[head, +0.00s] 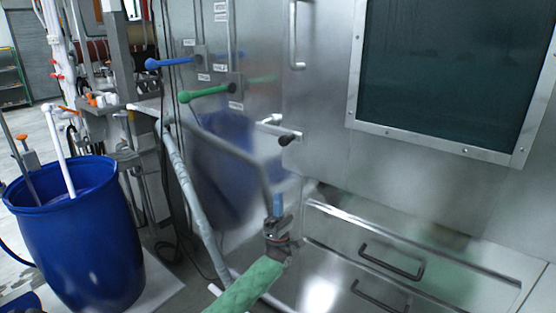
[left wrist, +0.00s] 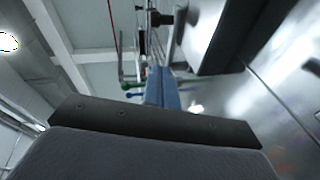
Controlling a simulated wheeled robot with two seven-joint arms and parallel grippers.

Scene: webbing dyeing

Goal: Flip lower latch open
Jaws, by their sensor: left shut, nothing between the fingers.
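The lower latch (head: 288,139) is a metal lever with a dark knob on the steel machine front, left of and below the window. Its knob points down and to the right. My left gripper (head: 277,197) is below the latch, apart from it in the picture, with its blue fingers pointing up. The fingers are together with nothing between them. In the left wrist view the blue-grey fingers (left wrist: 161,88) lie side by side. A dark knob (left wrist: 180,15) shows near the top there, possibly the latch. My right gripper is not in view.
A framed dark window (head: 440,80) is in the steel front. Blue (head: 172,62) and green (head: 207,94) handled levers stick out at upper left. Steel drawers with black handles (head: 390,262) are at lower right. A blue barrel (head: 80,240) stands at left.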

